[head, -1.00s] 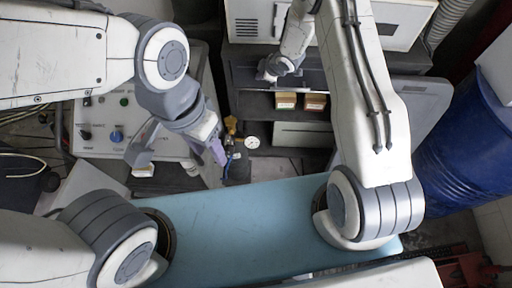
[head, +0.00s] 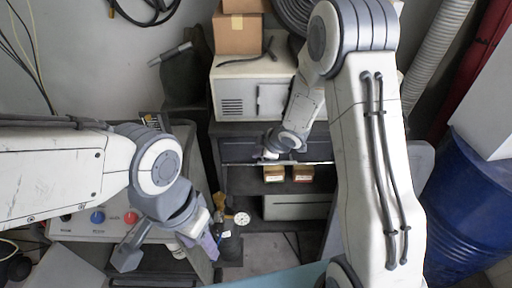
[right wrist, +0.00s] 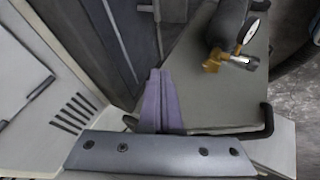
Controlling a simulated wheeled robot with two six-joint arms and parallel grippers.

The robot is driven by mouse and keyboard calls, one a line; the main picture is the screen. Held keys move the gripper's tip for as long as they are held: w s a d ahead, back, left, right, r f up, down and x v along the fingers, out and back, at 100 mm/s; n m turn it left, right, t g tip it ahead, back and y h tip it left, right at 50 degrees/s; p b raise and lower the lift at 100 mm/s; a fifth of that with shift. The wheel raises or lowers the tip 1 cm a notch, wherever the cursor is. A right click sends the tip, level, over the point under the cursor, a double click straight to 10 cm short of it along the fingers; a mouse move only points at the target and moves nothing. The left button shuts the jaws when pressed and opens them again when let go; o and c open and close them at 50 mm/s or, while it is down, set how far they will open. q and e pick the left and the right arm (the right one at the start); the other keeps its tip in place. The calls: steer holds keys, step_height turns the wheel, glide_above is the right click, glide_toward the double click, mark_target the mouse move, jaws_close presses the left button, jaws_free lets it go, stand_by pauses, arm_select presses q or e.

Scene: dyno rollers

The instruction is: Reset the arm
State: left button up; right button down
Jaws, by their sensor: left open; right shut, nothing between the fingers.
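My left gripper (head: 168,252) is in the lower left of the head view, in front of the control panel. Its fingers are spread apart, with nothing seen between them. My right arm reaches from the lower right up and then back to the shelf unit. My right gripper (head: 271,156) is small and partly hidden there, near the drawer front above the two small boxes. In the right wrist view its purple fingers (right wrist: 160,103) are together and hold nothing.
A control panel (head: 78,228) with coloured knobs stands at left. A pressure gauge (head: 242,218) with a brass fitting is right of my left gripper. Small boxes (head: 274,174) sit on the shelf. A white cabinet (head: 238,92) carries cardboard boxes (head: 238,35). A blue barrel (head: 465,205) stands at right.

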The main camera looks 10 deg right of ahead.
steer(key=s+a+r+m+g+h, duration=0.1)
steer(key=s+a+r+m+h, duration=0.3)
steer(key=s+r, duration=0.6)
steer(key=s+a+r+m+g, duration=0.1)
steer(key=s+a+r+g, duration=0.1)
steer(key=s, duration=0.9)
steer(key=s+a+r+m+g+y, duration=0.1)
steer(key=s+r+m+g, duration=0.1)
steer(key=s, duration=1)
steer(key=shift+a+r+g+y, duration=0.2)
steer(key=shift+a+g+y, duration=0.15)
steer(key=shift+g, duration=0.35)
